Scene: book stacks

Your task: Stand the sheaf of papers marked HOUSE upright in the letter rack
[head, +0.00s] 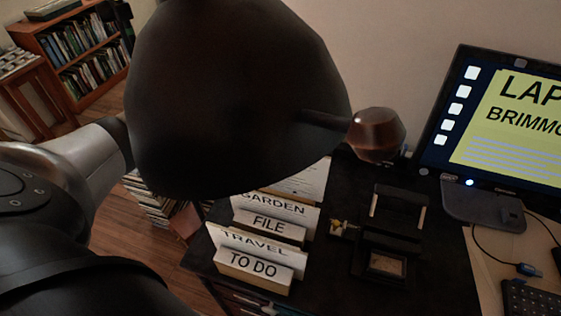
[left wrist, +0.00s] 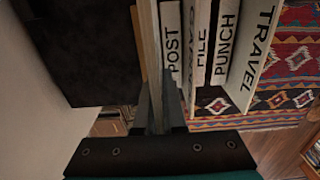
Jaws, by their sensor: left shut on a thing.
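My left gripper (left wrist: 164,108) is shut on a thin, pale, flat sheaf of papers (left wrist: 155,52), seen edge-on in the left wrist view. Its marking is turned away, so I cannot read HOUSE on it. It is close beside a row of upright labelled pieces reading POST (left wrist: 172,45), FILE (left wrist: 200,40), PUNCH (left wrist: 226,48) and TRAVEL (left wrist: 258,58). In the head view, sheets marked GARDEN (head: 282,207) and TRAVEL (head: 256,246) stand behind labels FILE (head: 268,227) and TO DO (head: 253,267). There my left gripper is hidden behind a dark shade. My right gripper is not in view.
The large dark shade (head: 230,90) with a brown knob (head: 377,135) blocks much of the head view. A black stand (head: 392,238) and a monitor (head: 510,110) are on the desk at right. A bookcase (head: 70,55) stands far left. A patterned rug (left wrist: 290,70) shows in the wrist view.

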